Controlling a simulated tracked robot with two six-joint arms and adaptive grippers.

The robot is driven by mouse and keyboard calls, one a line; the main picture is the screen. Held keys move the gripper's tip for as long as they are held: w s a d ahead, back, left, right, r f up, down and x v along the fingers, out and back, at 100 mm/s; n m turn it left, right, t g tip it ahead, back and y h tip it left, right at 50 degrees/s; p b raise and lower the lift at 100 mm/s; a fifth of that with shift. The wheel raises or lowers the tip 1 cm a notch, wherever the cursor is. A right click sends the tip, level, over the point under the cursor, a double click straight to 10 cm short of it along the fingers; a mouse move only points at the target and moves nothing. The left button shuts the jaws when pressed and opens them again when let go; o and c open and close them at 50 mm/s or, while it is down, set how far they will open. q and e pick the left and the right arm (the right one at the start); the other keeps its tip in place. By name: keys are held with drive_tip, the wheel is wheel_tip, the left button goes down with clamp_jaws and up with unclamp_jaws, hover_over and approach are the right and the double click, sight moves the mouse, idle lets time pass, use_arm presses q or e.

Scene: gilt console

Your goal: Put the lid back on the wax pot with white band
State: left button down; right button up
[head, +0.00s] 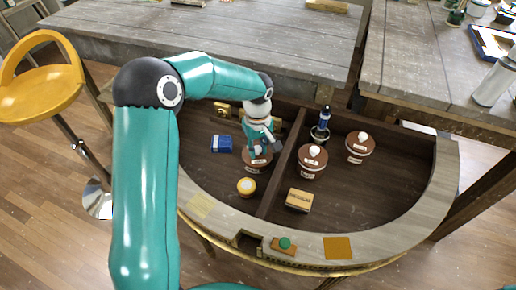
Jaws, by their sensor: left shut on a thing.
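My left gripper (263,149) reaches down into the left compartment of the half-round console. It is shut on the top of a brown pot or lid (257,162) with a small white label. The gripper hides the knob, and I cannot tell whether a lid sits apart from its pot there. Two similar brown pots with white knobs and white labels stand right of the divider, one near it (312,162) and one farther right (360,147). I cannot make out for certain which pot has the white band. My right gripper is not in view.
The left compartment also holds a blue box (222,144) and a small yellow-and-white round item (246,187). Right of the divider (283,168) are a blue bottle (321,125) and a tan block (298,200). A green-knobbed piece (285,243) lies on the front rim (375,238).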

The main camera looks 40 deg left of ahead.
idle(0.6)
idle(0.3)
use_arm(q)
drive_tip(key=shift+c, duration=1.9)
unclamp_jaws()
drive_tip(key=shift+r, duration=0.1)
drive_tip(key=shift+r+p, duration=2.1)
drive_tip(key=shift+r, duration=1.25)
clamp_jaws()
